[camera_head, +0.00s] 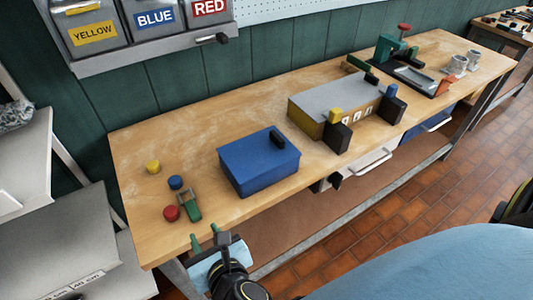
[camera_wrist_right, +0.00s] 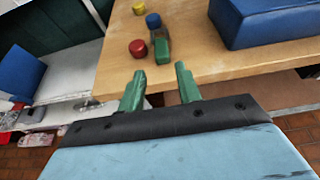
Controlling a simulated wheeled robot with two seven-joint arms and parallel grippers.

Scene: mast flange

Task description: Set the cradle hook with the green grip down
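A small item with a green grip and a grey metal frame, seemingly the cradle hook (camera_head: 192,210), lies on the wooden bench near its front left end. It also shows in the right wrist view (camera_wrist_right: 161,48), beyond the fingertips. My right gripper (camera_head: 205,234) is at the bench's front edge, nearer than the hook and apart from it. Its two green fingers (camera_wrist_right: 160,71) are spread with nothing between them. My left gripper is in neither view.
Red (camera_head: 171,213), blue (camera_head: 175,182) and yellow (camera_head: 153,167) round pieces stand by the hook. A blue box (camera_head: 258,165) stands to its right, then a grey-topped block (camera_head: 330,97). Labelled bins (camera_head: 155,25) hang behind. The bench's left end (camera_head: 135,215) is clear.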

